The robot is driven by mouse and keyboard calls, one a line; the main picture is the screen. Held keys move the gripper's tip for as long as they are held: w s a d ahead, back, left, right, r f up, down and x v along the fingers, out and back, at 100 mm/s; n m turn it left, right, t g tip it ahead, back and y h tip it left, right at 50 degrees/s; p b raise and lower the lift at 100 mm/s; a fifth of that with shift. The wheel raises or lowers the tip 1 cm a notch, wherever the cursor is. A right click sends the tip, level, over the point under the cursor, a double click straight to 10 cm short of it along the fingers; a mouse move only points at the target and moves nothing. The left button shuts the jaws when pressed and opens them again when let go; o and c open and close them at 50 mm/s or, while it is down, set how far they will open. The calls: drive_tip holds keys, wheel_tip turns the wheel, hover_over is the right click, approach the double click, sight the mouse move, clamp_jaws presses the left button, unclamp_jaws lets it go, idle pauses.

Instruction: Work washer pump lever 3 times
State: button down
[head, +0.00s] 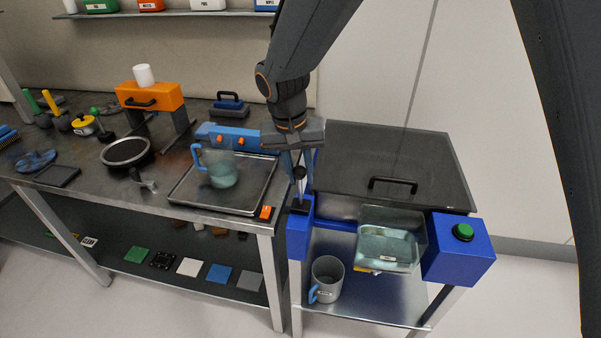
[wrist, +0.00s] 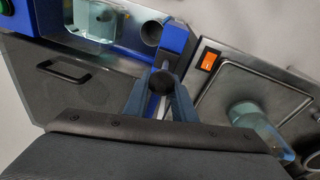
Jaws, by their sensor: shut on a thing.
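The washer is a blue-framed stand with a dark lid (head: 385,155) on top. Its pump lever (head: 299,172) is a thin rod with a round black knob, rising beside the blue post (head: 299,235) at the washer's left. My gripper (head: 298,168) points down and is shut on the lever at its knob. In the wrist view the knob (wrist: 163,82) sits between the fingers, above the slot in the blue post (wrist: 174,45). The lower part of the lever is partly hidden by the gripper and post.
A clear basin (head: 390,238) hangs at the washer's front, beside a blue box with a green button (head: 463,231). A grey mug (head: 327,279) stands on the shelf below. The workbench at left holds a tray (head: 190,190) with a clear jug (head: 222,170) and an orange switch (head: 265,212).

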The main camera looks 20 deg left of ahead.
drive_tip(key=shift+s+d+f, duration=0.15)
drive_tip(key=shift+s+f, duration=0.05)
drive_tip(key=shift+f, duration=0.1)
drive_tip(key=c, duration=1.5)
unclamp_jaws()
drive_tip(key=shift+w, duration=0.1)
drive_tip(key=shift+r, duration=0.15)
drive_tip(key=shift+r, duration=0.3)
drive_tip(key=shift+s+a+r+b, duration=0.15)
drive_tip(key=shift+r+b, duration=0.2)
drive_tip(key=shift+r, duration=0.85)
drive_tip(key=shift+s+a+r+b, duration=0.2)
drive_tip(key=shift+r+b, duration=0.15)
drive_tip(key=shift+r, duration=0.8)
drive_tip(key=shift+s+a+r+b, duration=0.15)
drive_tip(key=shift+r+b, duration=0.2)
drive_tip(key=shift+r, duration=0.85)
